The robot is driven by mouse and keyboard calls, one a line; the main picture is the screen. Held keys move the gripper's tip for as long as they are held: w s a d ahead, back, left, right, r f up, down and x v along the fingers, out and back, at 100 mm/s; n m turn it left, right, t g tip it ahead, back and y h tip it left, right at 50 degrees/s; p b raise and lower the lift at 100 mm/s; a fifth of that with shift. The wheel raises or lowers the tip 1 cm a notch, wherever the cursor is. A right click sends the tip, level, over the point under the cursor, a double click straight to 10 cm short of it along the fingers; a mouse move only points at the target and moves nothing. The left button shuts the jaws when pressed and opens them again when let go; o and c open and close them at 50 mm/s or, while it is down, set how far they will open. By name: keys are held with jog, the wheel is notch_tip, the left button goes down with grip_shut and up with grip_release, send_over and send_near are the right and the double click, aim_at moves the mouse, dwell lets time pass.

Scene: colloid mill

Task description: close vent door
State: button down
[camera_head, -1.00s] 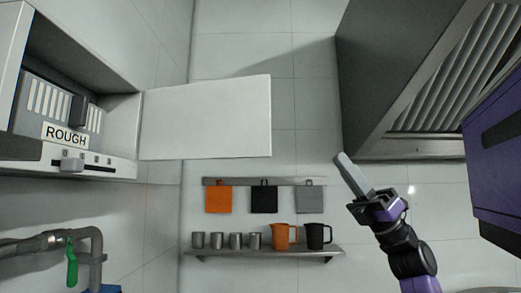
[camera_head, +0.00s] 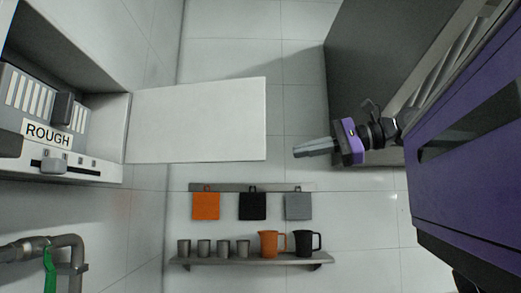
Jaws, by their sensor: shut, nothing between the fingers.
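The vent door (camera_head: 197,120) is a flat white panel standing open, hinged at its left edge to the grey vent box (camera_head: 55,45) on the left wall. A slotted vent and a "ROUGH" label (camera_head: 47,134) show inside the box. My gripper (camera_head: 296,149) is shut and empty. It points left, a short way to the right of the door's free edge, and appears apart from it. How far it is from the door in depth I cannot tell.
A rail with orange, black and grey cloths (camera_head: 252,206) hangs below the door. Under it a shelf (camera_head: 247,259) holds several metal cups and two jugs. A dark hood (camera_head: 368,60) is at upper right. A pipe with a green handle (camera_head: 50,270) is at lower left.

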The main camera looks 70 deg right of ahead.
aim_at(265, 149)
jog(key=shift+w+a+p, duration=0.5)
jog(key=shift+w+a, duration=0.25)
jog(key=shift+w, duration=0.7)
jog(key=shift+w+a+p, duration=0.55)
jog(key=shift+w+a, duration=0.15)
jog(key=shift+w, duration=0.75)
jog(key=shift+w+a+p, duration=0.5)
jog(key=shift+w+a, duration=0.25)
jog(key=shift+w, duration=0.7)
